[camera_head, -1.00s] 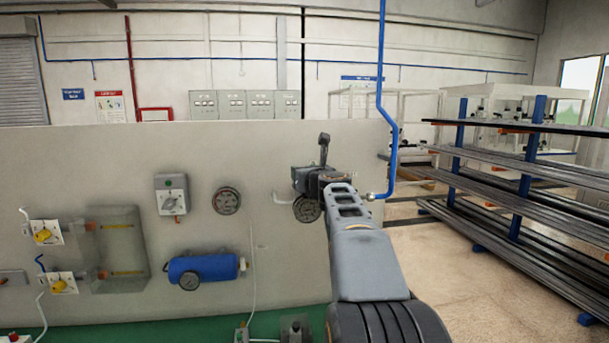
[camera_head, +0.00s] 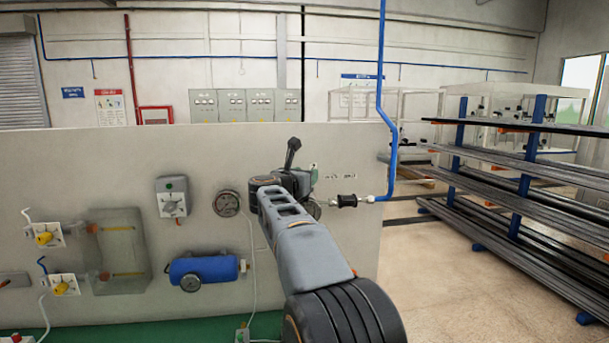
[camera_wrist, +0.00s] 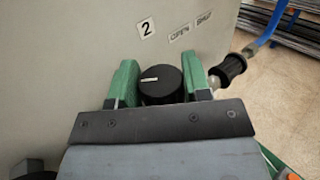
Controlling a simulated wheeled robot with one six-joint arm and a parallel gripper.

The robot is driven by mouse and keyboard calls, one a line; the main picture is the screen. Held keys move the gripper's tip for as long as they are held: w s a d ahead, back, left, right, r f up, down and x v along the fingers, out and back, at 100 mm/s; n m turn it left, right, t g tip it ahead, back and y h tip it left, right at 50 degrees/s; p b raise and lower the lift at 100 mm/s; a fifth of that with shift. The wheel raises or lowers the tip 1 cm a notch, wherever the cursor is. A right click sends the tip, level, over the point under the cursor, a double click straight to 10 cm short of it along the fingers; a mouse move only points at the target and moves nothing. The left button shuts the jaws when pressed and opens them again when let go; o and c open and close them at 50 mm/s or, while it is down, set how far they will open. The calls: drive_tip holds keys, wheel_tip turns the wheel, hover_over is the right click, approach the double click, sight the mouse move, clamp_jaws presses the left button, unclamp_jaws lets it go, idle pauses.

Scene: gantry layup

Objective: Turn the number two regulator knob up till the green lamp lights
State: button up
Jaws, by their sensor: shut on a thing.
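A round black knob (camera_wrist: 163,88) with a white pointer line sits under a "2" label (camera_wrist: 146,28) in the wrist view. My gripper (camera_wrist: 158,74) has its two green fingers shut on the knob, one on each side. The white line lies nearly level in that view. In the head view my arm hides the knob and most of the gripper. A grey box (camera_head: 171,198) on the panel has a small green spot at its top; I cannot tell whether it is a lamp or lit.
A black inline fitting (camera_head: 347,201), joined to a blue pipe (camera_head: 387,150), stands close right of my gripper. A gauge (camera_head: 227,203) and a blue cylinder (camera_head: 203,269) are on the panel (camera_head: 120,170) to the left. Racks (camera_head: 515,200) stand right, with open floor before them.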

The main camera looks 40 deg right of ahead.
drive_tip(key=m+g+h, duration=0.1)
drive_tip(key=m+g, duration=0.1)
drive_tip(key=m+g+p, duration=0.1)
drive_tip(key=g, duration=0.2)
drive_tip(key=shift+w+r+m+g+h, duration=0.1)
drive_tip(key=shift+m+g+h, duration=0.2)
drive_tip(key=shift+m+h, duration=0.1)
drive_tip(key=m+g+p, duration=0.2)
drive_tip(key=g, duration=0.2)
drive_tip(key=shift+r+m+p, duration=0.1)
drive_tip(key=shift+m+p, duration=0.2)
drive_tip(key=shift+m, duration=0.1)
drive_tip(key=m+g+p, duration=0.2)
drive_tip(key=g, duration=0.1)
drive_tip(key=shift+g+y+p, duration=0.3)
drive_tip(key=shift+g+p, duration=0.05)
drive_tip(key=shift+g, duration=0.05)
drive_tip(key=m+g+y+p, duration=0.1)
drive_tip(key=m+g+p, duration=0.1)
drive_tip(key=g, duration=0.1)
drive_tip(key=shift+p, duration=0.35)
drive_tip(key=shift+m+g, duration=0.3)
drive_tip(key=o, duration=0.9)
drive_tip(key=shift+f, duration=0.2)
drive_tip(key=shift+o, duration=0.2)
